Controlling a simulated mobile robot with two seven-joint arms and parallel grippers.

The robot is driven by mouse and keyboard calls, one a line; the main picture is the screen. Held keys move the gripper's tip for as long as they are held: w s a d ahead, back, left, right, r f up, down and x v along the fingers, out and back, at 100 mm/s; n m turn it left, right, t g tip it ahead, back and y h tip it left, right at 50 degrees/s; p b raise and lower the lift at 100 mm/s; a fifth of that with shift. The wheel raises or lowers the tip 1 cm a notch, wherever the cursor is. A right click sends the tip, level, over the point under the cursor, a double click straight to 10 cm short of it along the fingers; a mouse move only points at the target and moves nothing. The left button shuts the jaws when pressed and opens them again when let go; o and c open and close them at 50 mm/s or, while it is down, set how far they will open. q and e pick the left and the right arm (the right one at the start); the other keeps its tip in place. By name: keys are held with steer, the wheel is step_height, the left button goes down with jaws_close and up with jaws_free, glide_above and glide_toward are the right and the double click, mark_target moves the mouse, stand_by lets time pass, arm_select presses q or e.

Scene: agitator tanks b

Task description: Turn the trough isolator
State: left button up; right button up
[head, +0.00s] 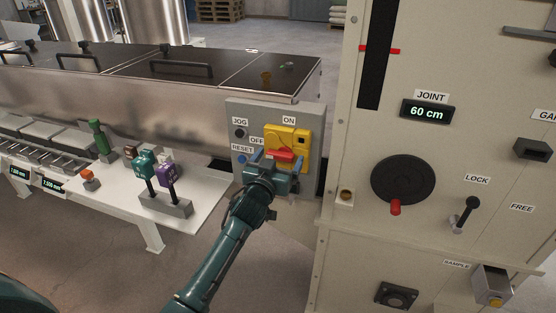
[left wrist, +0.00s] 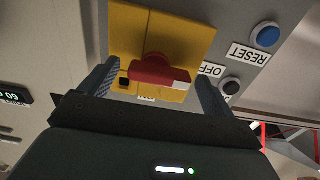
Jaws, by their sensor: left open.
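The trough isolator is a red rotary handle (head: 281,155) on a yellow plate (head: 301,137), set on a grey panel at the end of the steel trough. ON and OFF labels stand beside it. In the left wrist view the red handle (left wrist: 158,72) lies across the yellow plate (left wrist: 190,38), its white-marked end toward the OFF label. My left gripper (head: 276,160) is in front of the handle. In the left wrist view the left gripper (left wrist: 155,85) is open, one finger on each side of the handle, with gaps showing. My right gripper is not in view.
A blue RESET button (head: 241,159) and a black JOG button (head: 239,133) sit left of the isolator. A tall beige cabinet (head: 345,120) stands close on the right. A white bench (head: 200,200) with teal and purple handles is at left.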

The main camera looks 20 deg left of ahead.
arm_select(q)
steer(key=c, duration=1)
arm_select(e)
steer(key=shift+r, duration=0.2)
